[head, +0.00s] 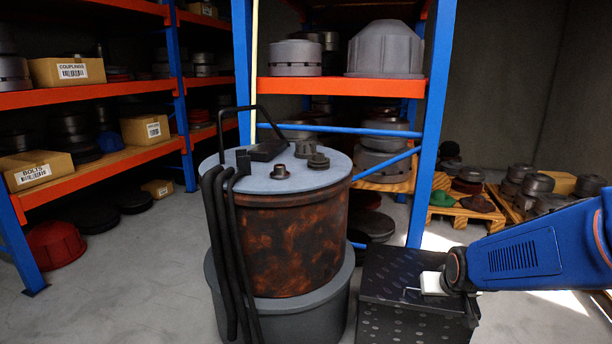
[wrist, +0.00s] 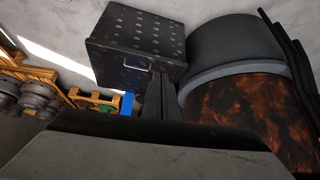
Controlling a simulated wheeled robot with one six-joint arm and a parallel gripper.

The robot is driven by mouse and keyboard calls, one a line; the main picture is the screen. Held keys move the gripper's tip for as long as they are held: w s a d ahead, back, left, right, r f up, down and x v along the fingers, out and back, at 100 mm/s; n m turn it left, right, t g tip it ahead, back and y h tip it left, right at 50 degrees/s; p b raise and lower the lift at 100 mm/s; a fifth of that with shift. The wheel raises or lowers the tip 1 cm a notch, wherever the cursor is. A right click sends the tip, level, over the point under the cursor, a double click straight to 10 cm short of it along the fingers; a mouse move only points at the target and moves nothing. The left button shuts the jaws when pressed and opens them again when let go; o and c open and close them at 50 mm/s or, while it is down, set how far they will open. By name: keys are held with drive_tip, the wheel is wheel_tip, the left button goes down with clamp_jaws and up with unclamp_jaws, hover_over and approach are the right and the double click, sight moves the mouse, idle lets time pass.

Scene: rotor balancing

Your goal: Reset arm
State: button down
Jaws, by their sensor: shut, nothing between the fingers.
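My blue arm (head: 530,255) reaches in from the right in the head view, its end in front of or over a black dotted metal box (head: 410,322). I cannot tell whether the pale piece there is part of my wrist. In the wrist view, my gripper (wrist: 163,90) shows as dark fingers close together, shut with nothing visible between them. Beyond them is the same box (wrist: 130,30) with a small metal handle. The rusty drum rotor (head: 295,242), with a grey lid, stands in a grey round base (head: 285,318). The drum also shows in the wrist view (wrist: 255,110).
A black bent-bar frame (head: 222,235) stands against the drum's left side. A blue and orange shelf (head: 340,87) stands behind, another (head: 95,95) at left. Pallets (head: 460,208) with metal parts lie at the back right. Floor at the left front is clear.

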drive_tip(key=s+a+r, duration=0.1)
drive_tip(key=s+r, duration=0.2)
drive_tip(key=s, duration=0.5)
drive_tip(key=s+a+r+n+g, duration=0.1)
drive_tip(key=s+a+r, duration=0.1)
drive_tip(key=s, duration=0.6)
drive_tip(key=s+a+r+g, duration=0.1)
drive_tip(key=s+r, duration=0.3)
drive_tip(key=s, duration=0.4)
drive_tip(key=shift+a+r+y, duration=0.3)
drive_tip(key=shift+a, duration=0.05)
drive_tip(key=shift+s, duration=0.1)
